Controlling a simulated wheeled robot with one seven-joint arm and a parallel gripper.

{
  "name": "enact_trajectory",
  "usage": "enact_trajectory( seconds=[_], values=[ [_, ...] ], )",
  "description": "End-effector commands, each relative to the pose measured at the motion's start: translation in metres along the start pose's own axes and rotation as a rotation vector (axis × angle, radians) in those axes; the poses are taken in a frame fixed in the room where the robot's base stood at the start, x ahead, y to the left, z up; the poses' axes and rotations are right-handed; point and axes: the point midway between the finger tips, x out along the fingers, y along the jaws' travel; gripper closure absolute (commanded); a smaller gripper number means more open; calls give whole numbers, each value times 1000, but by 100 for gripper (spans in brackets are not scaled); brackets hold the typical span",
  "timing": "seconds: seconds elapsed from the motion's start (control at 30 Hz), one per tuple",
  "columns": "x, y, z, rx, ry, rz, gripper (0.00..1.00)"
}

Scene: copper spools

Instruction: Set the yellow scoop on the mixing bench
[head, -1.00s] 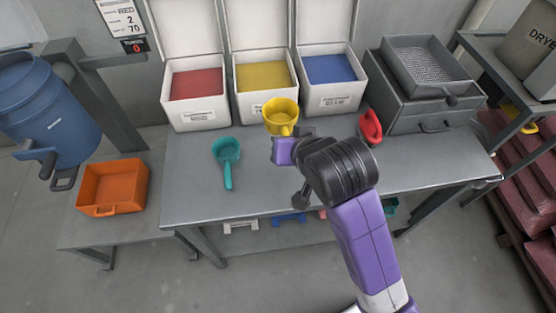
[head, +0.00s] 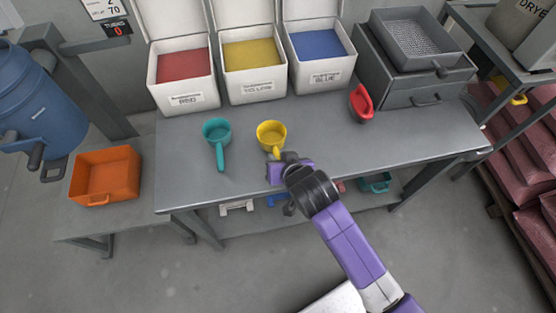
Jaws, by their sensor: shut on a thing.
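The yellow scoop (head: 271,134) is over the middle of the grey bench (head: 355,150), its cup facing up and its handle toward the front. My gripper (head: 277,160) is shut on the handle of the scoop; the fingertips are largely hidden behind the purple gripper body and wrist. I cannot tell whether the cup touches the bench top or hangs just above it.
A teal scoop (head: 217,135) lies left of the yellow one, a red scoop (head: 360,103) to the right. Bins of red, yellow and blue powder (head: 320,47) and a grey sieve box (head: 410,75) line the back. An orange tray (head: 105,176) sits on a lower side table.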

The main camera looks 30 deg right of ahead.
Motion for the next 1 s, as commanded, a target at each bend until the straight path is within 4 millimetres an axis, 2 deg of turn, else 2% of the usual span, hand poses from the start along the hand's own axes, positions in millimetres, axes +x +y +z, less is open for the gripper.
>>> enact_trajectory(
  seconds=[0.13,0.53,0.57,0.63,1.0],
  values=[
    [10,3,11,0,-1,1,100],
    [13,4,14,0,1,0,100],
    [12,4,14,0,0,0,75],
    [12,4,13,0,0,0,61],
    [10,3,11,0,0,0,59]
  ],
)
